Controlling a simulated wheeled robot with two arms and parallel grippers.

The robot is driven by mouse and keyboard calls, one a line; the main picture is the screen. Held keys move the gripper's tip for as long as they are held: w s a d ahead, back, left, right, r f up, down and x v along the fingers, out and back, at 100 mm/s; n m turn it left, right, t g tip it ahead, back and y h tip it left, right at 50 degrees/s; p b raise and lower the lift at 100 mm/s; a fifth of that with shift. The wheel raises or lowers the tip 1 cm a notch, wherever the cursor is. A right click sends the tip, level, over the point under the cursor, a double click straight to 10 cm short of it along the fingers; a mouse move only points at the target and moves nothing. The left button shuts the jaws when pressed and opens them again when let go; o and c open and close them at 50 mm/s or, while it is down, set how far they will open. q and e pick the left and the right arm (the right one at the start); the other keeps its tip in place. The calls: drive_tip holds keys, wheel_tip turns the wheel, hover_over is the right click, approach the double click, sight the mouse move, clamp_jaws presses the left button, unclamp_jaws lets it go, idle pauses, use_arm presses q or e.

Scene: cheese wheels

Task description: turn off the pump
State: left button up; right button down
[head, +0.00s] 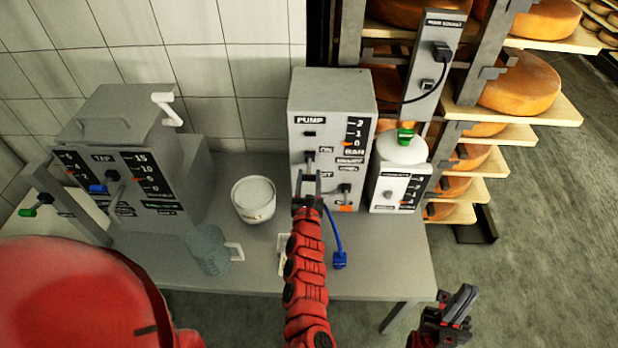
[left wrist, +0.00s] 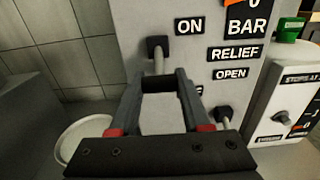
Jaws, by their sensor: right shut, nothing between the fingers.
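The pump (head: 330,98) is a grey box with a PUMP label on the table, against the tiled wall. Its switch lever (head: 310,158) is on the front beside the ON label; in the left wrist view the lever (left wrist: 158,62) points down and toward me from a black mount. My left gripper (head: 309,188) is at this lever, its fingers (left wrist: 160,86) apart on either side of the lever's dark lower end. I cannot tell whether they press on it. The label below is mostly hidden by a finger. My right gripper (head: 458,306) is shut and empty, right of the table.
A relief lever (head: 346,189) is close by at lower right on the pump. A smaller white device (head: 398,185) stands to the right, a tap machine (head: 135,180) to the left. A white tub (head: 254,200) and a clear jug (head: 207,250) stand on the table. Cheese shelves (head: 510,112) are at right.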

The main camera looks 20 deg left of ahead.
use_arm(q)
clamp_jaws()
drive_tip(key=shift+f+b, duration=0.25)
drive_tip(key=shift+b, duration=0.25)
drive_tip(key=b, duration=0.3)
drive_tip(key=shift+w+f+t, duration=0.1)
drive_tip(key=shift+f+t, duration=0.2)
drive_tip(key=shift+r+b, duration=0.2)
drive_tip(key=shift+b, duration=0.15)
drive_tip(key=shift+r, duration=0.1)
drive_tip(key=o, duration=0.7)
unclamp_jaws()
